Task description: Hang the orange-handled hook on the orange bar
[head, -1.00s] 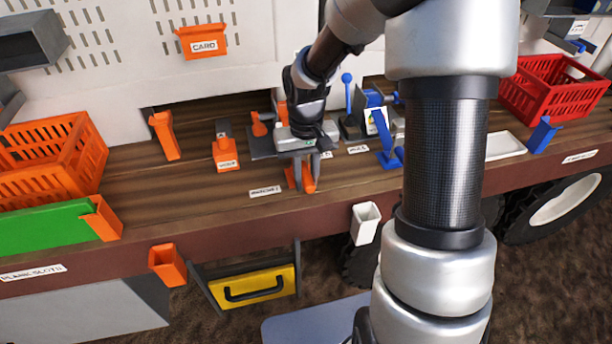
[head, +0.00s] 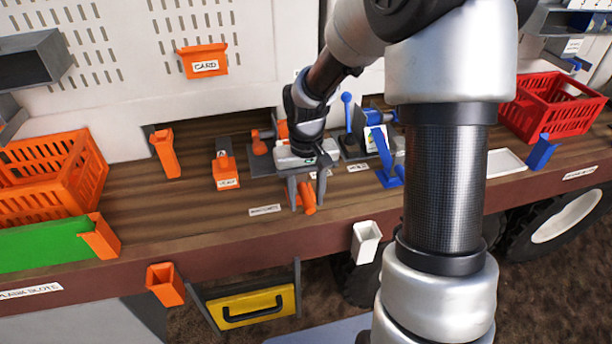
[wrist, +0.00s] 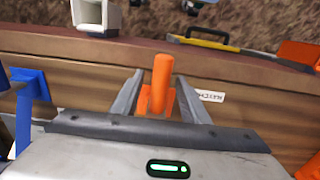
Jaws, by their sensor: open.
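My gripper (head: 307,197) is open above the workbench's front part. Another orange-handled item (head: 259,146) lies behind, to the left of my wrist. The gripper body hides part of the bench behind it.
Orange holders (head: 165,153) and (head: 227,172) stand to the left, blue-handled items (head: 385,157) to the right. An orange crate (head: 50,180) is at far left, a red crate (head: 552,97) at far right. A white cup (head: 366,241) hangs at the bench edge.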

